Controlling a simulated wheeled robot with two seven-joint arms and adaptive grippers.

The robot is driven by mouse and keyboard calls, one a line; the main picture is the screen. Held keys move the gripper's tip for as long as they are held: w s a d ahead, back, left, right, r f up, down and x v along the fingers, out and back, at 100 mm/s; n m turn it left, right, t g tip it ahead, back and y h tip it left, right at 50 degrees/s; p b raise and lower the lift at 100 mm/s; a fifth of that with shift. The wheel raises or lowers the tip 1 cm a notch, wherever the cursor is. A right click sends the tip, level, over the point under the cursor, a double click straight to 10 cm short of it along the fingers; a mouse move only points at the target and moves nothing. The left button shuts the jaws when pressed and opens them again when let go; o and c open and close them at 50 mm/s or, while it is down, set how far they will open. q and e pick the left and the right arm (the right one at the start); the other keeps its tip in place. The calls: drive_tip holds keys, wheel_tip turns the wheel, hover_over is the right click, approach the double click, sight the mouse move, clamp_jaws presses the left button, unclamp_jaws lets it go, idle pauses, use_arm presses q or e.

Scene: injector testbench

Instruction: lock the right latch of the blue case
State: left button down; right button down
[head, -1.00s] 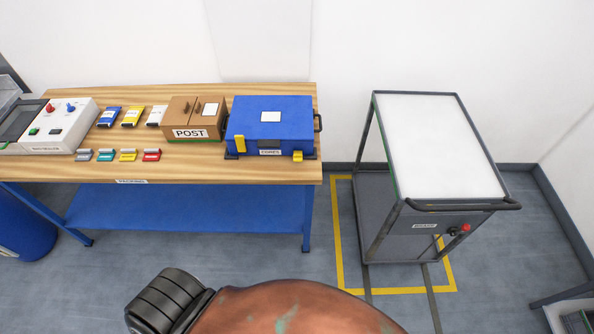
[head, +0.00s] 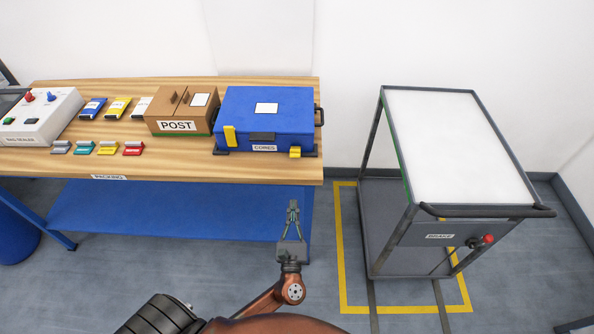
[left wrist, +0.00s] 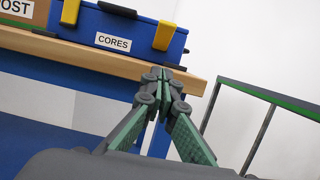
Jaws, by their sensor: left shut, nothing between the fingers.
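The blue case (head: 265,112) stands shut on the right end of the wooden bench, its front labelled CORES. Its yellow left latch (head: 229,136) stands up against the front. Its yellow right latch (head: 295,152) sits low at the front right corner and sticks outward, away from the lid. In the left wrist view the right latch (left wrist: 165,35) shows above and just right of the fingertips. My left gripper (head: 293,204) is shut and empty, in front of the bench edge, apart from the case. It also shows in the left wrist view (left wrist: 161,73). My right gripper is not in view.
A brown POST box (head: 181,112) stands close left of the case. Small coloured packs and a white machine (head: 40,117) lie further left. A grey cart (head: 455,150) with a white top stands right of the bench. The bench's front edge (head: 150,178) lies between gripper and case.

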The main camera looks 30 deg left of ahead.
sight(295, 177)
use_arm(q)
drive_tip(key=x, duration=0.7)
drive_tip(key=r+x, duration=0.1)
drive_tip(key=x, duration=0.2)
drive_tip(key=shift+w, duration=0.15)
drive_tip(key=shift+w+a+r+p, duration=0.2)
drive_tip(key=shift+w+r, duration=0.15)
drive_tip(key=shift+r, duration=0.45)
drive_tip(key=shift+w+a+r+p, duration=0.15)
drive_tip(key=shift+w+r, duration=0.15)
drive_tip(key=shift+r, duration=0.5)
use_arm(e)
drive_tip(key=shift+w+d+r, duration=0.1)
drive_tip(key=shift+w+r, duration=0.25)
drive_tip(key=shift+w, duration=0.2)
